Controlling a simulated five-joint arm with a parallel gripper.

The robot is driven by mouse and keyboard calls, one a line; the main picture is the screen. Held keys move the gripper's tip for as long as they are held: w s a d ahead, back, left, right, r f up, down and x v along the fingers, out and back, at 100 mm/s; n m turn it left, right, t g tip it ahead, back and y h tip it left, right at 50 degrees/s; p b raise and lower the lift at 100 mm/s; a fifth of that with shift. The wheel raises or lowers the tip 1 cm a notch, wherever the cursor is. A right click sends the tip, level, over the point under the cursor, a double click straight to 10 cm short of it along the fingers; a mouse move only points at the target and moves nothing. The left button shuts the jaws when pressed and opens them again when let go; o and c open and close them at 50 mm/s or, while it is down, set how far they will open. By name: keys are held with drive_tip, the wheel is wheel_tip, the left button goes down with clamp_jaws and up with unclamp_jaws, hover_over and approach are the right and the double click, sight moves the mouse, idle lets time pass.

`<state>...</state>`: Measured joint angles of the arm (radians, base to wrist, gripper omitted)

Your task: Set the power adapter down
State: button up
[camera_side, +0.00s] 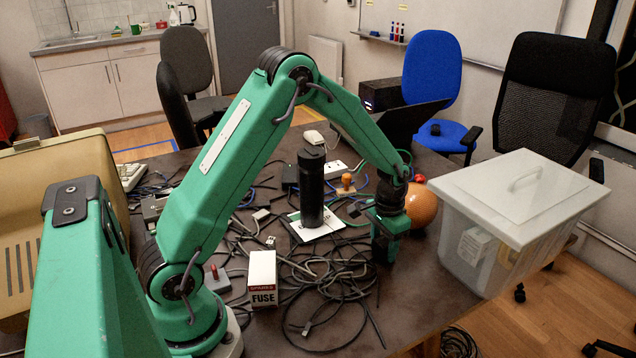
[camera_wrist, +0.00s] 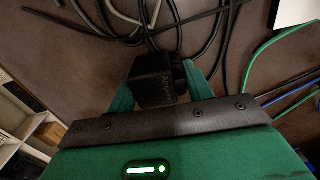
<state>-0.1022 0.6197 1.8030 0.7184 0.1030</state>
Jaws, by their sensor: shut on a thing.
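My gripper (camera_side: 386,238) points down, low over the brown table, to the right of the tangled cables. In the wrist view my gripper (camera_wrist: 160,82) is shut on the black power adapter (camera_wrist: 153,86), a small dark block between the two green fingers. Black cable runs beside and behind it there.
An orange ball (camera_side: 421,206) is just behind my gripper. A lidded clear bin (camera_side: 470,250) stands to the right. Bare table shows in front of the gripper.

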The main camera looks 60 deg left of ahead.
sight(384, 239)
drive_tip(key=shift+f, duration=0.1)
drive_tip(key=o, duration=1.1)
drive_tip(key=shift+c, duration=0.2)
wheel_tip(384, 239, up, 11)
drive_tip(key=shift+r, duration=0.65)
